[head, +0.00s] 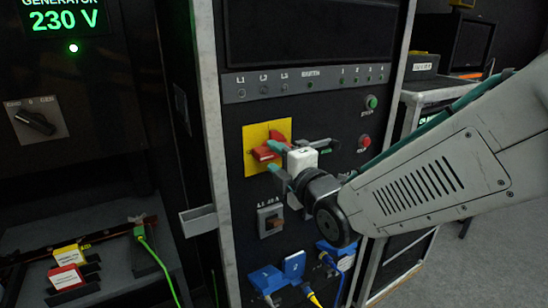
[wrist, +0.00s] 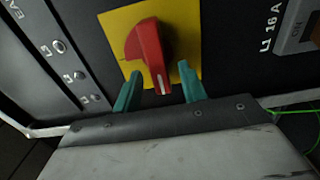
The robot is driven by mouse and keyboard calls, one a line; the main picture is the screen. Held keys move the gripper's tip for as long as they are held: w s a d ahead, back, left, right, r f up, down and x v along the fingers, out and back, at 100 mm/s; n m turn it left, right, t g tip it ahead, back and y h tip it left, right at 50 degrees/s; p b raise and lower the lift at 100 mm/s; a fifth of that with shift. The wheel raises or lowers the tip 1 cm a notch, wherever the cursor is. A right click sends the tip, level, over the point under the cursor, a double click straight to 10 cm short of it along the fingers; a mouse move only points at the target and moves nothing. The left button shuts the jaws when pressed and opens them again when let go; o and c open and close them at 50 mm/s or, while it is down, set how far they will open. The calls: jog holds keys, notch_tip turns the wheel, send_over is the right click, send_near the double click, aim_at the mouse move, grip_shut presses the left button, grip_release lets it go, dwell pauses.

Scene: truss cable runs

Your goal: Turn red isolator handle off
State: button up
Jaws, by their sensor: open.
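The red isolator handle (head: 267,150) sits on a yellow square plate (head: 253,134) on the front of the dark rack panel. In the wrist view the red handle (wrist: 147,52) stands out from the yellow plate (wrist: 187,20), its white mark at the end nearest my gripper. My gripper (head: 276,159) is in front of the handle, partly hiding it in the head view. In the wrist view its two teal fingertips (wrist: 160,84) are apart, one on each side of the handle's near end. I cannot tell whether they touch it.
Below the isolator is a breaker switch (head: 270,220), with blue sockets (head: 266,280) and plugged cables lower down. Green (head: 371,102) and red (head: 365,141) buttons are at the panel's right. A generator panel (head: 36,119) stands at the left. A small grey bracket (head: 198,220) juts from the rack's left edge.

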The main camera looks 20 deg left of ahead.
jog(key=v, duration=0.6)
jog(key=shift+s+d, duration=0.15)
notch_tip(320, 180, down, 8)
jog(key=d+m+g+h, duration=0.2)
jog(key=m+g+h, duration=0.1)
jog(key=m+h, duration=0.15)
jog(key=s+d+f+m+g+h, duration=0.1)
jog(key=s+d+f+m+h, duration=0.1)
jog(key=d+m, duration=0.3)
jog(key=s+d+f+m+g+h, duration=0.1)
jog(key=d+f+m+h, duration=0.15)
jog(key=d, duration=0.45)
jog(key=s+d+r+m+g+h, duration=0.1)
jog(key=s+d+r+m, duration=0.1)
jog(key=s+d+m, duration=0.3)
jog(key=s+d+r+m+g+h, duration=0.2)
jog(key=s+d+m, duration=0.3)
jog(key=d, duration=0.7)
jog(key=s+d+r+m+g+h, duration=0.1)
jog(key=s+d+r+m+g, duration=0.1)
jog(key=s+d+r+m, duration=0.2)
jog(key=s+d+m, duration=0.2)
jog(key=d, duration=0.2)
jog(key=shift+s+d+r+h, duration=0.25)
jog(key=shift+s+d+h, duration=0.05)
jog(key=shift+s+h, duration=0.1)
jog(key=shift+c, duration=0.3)
